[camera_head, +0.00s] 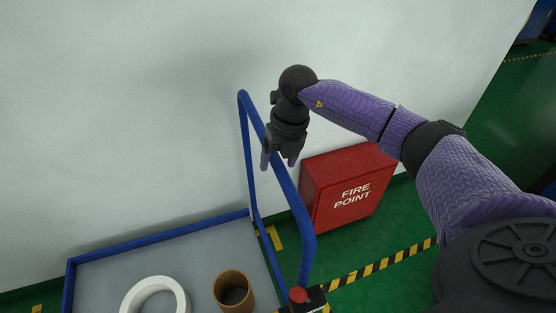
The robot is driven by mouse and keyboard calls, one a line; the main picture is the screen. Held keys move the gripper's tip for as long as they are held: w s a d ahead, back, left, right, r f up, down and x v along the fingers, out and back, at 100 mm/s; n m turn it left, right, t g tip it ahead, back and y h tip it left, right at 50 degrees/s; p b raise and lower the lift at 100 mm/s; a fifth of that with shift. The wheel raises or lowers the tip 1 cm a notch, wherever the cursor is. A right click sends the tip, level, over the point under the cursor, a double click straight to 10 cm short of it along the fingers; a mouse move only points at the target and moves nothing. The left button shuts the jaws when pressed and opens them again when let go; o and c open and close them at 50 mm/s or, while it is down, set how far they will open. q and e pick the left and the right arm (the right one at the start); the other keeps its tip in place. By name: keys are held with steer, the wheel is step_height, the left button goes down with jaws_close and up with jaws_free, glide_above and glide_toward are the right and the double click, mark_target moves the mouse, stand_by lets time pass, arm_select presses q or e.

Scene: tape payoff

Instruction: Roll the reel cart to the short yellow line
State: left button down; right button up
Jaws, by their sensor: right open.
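The reel cart has a blue tube frame and a grey deck (215,250) in the lower left. Its blue push handle (302,222) rises at its right side. On the deck lie a white ring-shaped reel (155,290) and an upright brown tube (232,290). My right gripper (279,162) points down at the handle's upper bar, with one finger on each side of it in the picture. It is open; whether it touches the bar I cannot tell. A short yellow mark (276,238) shows on the green floor beside the cart, partly hidden by the handle. My left gripper is out of view.
A red fire point box (345,185) stands by the pale wall, right of the handle. A black-and-yellow striped line (385,264) crosses the green floor. A red knob (299,295) sits on a dark block at the handle's base. Another yellow mark (37,308) shows at lower left.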

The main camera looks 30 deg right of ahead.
steer(key=shift+f, duration=0.15)
jaws_close()
stand_by(1.4)
